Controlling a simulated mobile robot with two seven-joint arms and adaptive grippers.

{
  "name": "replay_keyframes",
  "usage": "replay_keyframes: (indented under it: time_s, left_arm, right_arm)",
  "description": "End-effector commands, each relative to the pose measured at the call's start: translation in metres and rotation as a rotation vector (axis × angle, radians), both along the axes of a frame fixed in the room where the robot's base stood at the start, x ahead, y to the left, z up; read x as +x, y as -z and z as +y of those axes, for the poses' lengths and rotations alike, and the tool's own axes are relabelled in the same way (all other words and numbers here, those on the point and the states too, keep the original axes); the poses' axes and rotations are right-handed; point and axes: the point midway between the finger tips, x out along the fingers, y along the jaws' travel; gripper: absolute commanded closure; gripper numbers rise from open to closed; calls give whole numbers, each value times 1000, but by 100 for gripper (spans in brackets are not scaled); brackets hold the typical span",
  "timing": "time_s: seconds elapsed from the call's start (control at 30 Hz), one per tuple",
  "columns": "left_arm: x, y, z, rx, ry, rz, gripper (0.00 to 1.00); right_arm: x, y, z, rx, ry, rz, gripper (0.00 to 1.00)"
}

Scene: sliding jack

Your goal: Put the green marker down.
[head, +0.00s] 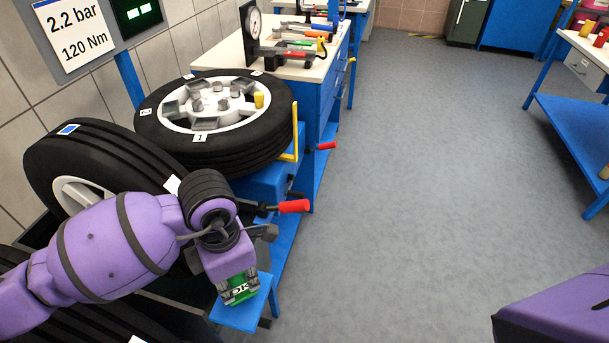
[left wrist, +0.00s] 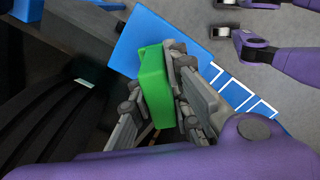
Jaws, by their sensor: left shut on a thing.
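My left gripper (head: 238,290) points down at the lower middle of the head view and is shut on the green marker (head: 238,287), a small block with white lettering on it. In the left wrist view the marker (left wrist: 154,84) sits between the two grey fingers of the left gripper (left wrist: 160,92). I cannot tell whether the marker touches the shelf.
A tyre with a wheel (head: 215,110) lies flat on a blue stand, and another tyre (head: 75,160) leans beside it. A red-handled lever (head: 293,206) sticks out near my left wrist. A tool bench (head: 280,65) stands behind. The grey floor (head: 430,170) to the right is clear.

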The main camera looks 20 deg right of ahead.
Motion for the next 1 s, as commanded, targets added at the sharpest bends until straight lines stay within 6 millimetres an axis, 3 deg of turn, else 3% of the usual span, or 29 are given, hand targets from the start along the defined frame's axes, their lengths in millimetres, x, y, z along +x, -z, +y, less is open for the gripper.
replay_keyframes:
  time_s: [0.1, 0.47, 0.5, 0.6, 1.0]
  left_arm:
    - [0, 14, 0, -1, 0, 0, 100]
    - [0, 18, 0, 0, 0, -1, 100]
    - [0, 17, 0, 0, 0, -1, 79]
    - [0, 17, 0, 0, 0, -2, 66]
    - [1, 10, 0, -2, 0, -3, 65]
  right_arm:
    - [3, 0, 0, 0, -2, -4, 58]
    - [1, 2, 0, 0, -1, 0, 58]
    - [1, 2, 0, 0, -2, -1, 58]
    - [2, 2, 0, 0, -2, -1, 58]
    - [4, -2, 0, 0, -1, -7, 58]
